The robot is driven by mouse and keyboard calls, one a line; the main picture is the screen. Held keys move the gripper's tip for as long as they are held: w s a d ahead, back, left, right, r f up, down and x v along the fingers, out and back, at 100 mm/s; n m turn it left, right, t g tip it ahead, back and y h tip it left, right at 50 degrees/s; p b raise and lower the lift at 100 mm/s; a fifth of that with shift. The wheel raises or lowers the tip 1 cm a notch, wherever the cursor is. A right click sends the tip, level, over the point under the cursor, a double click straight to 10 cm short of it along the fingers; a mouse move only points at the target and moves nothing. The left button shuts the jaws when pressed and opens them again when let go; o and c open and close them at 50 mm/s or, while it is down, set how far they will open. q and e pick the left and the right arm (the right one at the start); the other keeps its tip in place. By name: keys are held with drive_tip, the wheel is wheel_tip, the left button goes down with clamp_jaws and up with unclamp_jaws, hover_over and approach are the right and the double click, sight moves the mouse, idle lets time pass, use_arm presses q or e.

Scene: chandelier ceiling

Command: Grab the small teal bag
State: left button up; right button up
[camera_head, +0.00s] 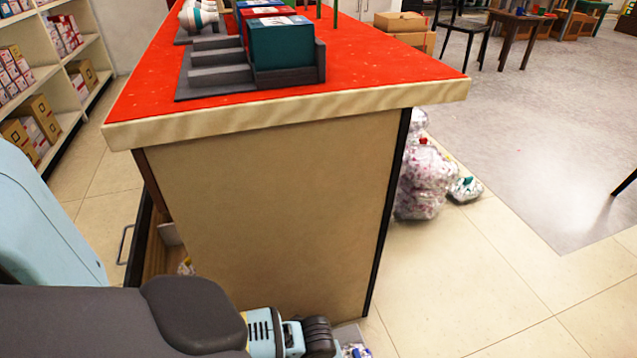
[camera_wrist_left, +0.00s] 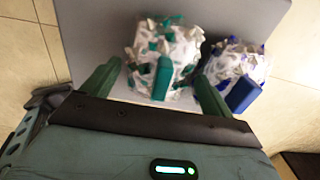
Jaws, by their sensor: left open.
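A small white bag with teal patches and a teal tag, the teal bag (camera_wrist_left: 172,50), lies on a grey surface (camera_wrist_left: 95,25) in the left wrist view. My left gripper (camera_wrist_left: 159,74) is open, with its two green fingers spread on either side of the near part of the bag. Whether the fingers touch it cannot be told. In the head view my left arm reaches down beside the counter's end, and its fingers are hidden. My right gripper is not in view.
A white-and-blue bag (camera_wrist_left: 238,72) lies just right of the teal one. The red-topped counter (camera_head: 400,72) stands ahead, bearing boxes on a grey rack (camera_head: 215,78). Clear bags (camera_head: 422,185) lie on the floor beyond its right side. Tiled floor (camera_head: 480,270) at right is free.

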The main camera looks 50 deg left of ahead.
use_arm(q)
wheel_tip(320, 180, down, 2)
drive_tip(key=shift+f+b, duration=0.15)
drive_tip(key=shift+b, duration=0.25)
drive_tip(key=shift+c, duration=0.5)
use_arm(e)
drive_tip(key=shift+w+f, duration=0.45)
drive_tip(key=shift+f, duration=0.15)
use_arm(q)
drive_tip(key=c, duration=0.6)
drive_tip(key=shift+o, duration=0.2)
drive_tip(key=shift+r, duration=0.2)
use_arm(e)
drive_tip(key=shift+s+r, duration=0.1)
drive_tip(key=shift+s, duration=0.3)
